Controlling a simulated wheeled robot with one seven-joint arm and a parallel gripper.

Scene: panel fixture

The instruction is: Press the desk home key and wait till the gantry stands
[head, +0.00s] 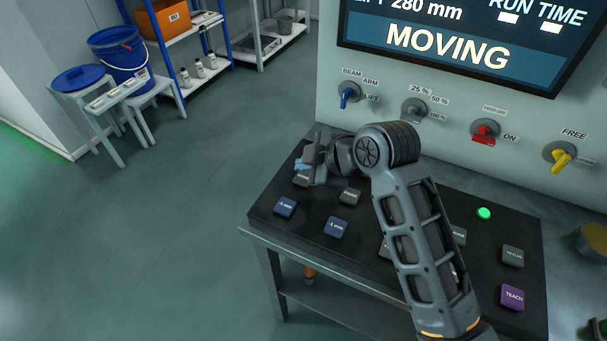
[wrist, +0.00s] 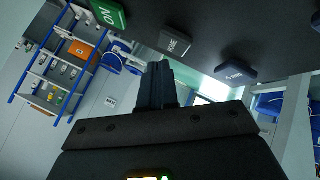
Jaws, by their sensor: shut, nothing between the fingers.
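The grey HOME key (wrist: 175,42) shows in the wrist view between a green ON key (wrist: 108,13) and a blue key (wrist: 237,73). In the head view a grey key (head: 302,180), seemingly the same one, sits near the desk's (head: 262,222) left end, partly covered by my gripper (head: 313,166). My gripper's fingers are shut and empty, and in the wrist view their tips (wrist: 158,66) show just beside the HOME key. I cannot tell whether they touch it. The wall display (head: 450,45) reads MOVING. The gantry itself is not in view.
Other desk keys include blue ones (head: 336,228), a purple TEACH key (head: 513,296) and a lit green button (head: 484,214). Rotary switches, including a red one (head: 486,131), line the panel behind. A stool with a blue bucket (head: 120,55) and shelving stand at the back left.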

